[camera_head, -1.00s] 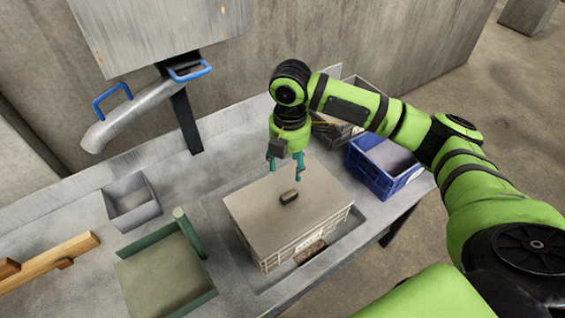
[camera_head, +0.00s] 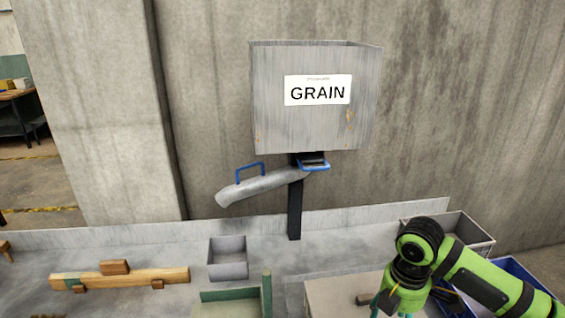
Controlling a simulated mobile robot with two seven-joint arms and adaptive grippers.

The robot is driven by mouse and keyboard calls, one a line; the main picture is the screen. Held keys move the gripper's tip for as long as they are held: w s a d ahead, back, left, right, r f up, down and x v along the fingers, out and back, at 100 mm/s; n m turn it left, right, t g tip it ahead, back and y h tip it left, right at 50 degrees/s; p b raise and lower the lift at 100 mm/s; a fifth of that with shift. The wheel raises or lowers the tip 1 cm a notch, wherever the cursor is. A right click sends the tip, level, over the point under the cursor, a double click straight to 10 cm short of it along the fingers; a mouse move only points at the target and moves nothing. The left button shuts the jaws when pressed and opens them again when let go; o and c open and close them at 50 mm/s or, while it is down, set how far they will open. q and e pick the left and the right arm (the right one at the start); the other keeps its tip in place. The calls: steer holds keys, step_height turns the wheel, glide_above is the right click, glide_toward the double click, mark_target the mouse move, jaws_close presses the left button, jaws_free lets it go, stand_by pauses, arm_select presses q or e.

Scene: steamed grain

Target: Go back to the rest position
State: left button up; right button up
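My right gripper (camera_head: 395,309) is at the bottom edge, over the pale lid (camera_head: 330,292) of a box on the bench. Its teal fingers are partly cut off by the frame edge. They appear spread, with nothing seen between them. A small dark block (camera_head: 365,298) is on the lid, just left of the gripper. My green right arm reaches in from the lower right. My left gripper is not in view.
A grey bin (camera_head: 228,262), green-edged tray (camera_head: 233,296) and wooden beam (camera_head: 130,278) lie left. A grey crate (camera_head: 482,241) and blue crate (camera_head: 528,272) are right.

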steer(key=s+a+f+m+t+y, duration=0.25)
steer(key=s+a+f+m, duration=0.35)
steer(key=s+a+f, duration=0.55)
steer(key=s+d+f+m+t+h, duration=0.1)
steer(key=s+d+m+h, duration=0.1)
steer(key=s+d+m, duration=0.8)
step_height(320, 180, down, 25)
steer(key=s+a+m+g+b, duration=0.1)
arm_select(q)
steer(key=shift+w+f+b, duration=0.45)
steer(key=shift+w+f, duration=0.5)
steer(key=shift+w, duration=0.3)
arm_select(e)
steer(key=s+d+f+g, duration=0.1)
steer(key=s+d+f, duration=0.1)
steer(key=s+f, duration=1.2)
steer(key=shift+s+d+f, duration=0.15)
steer(key=shift+s+d, duration=0.05)
steer(key=shift+s, duration=0.75)
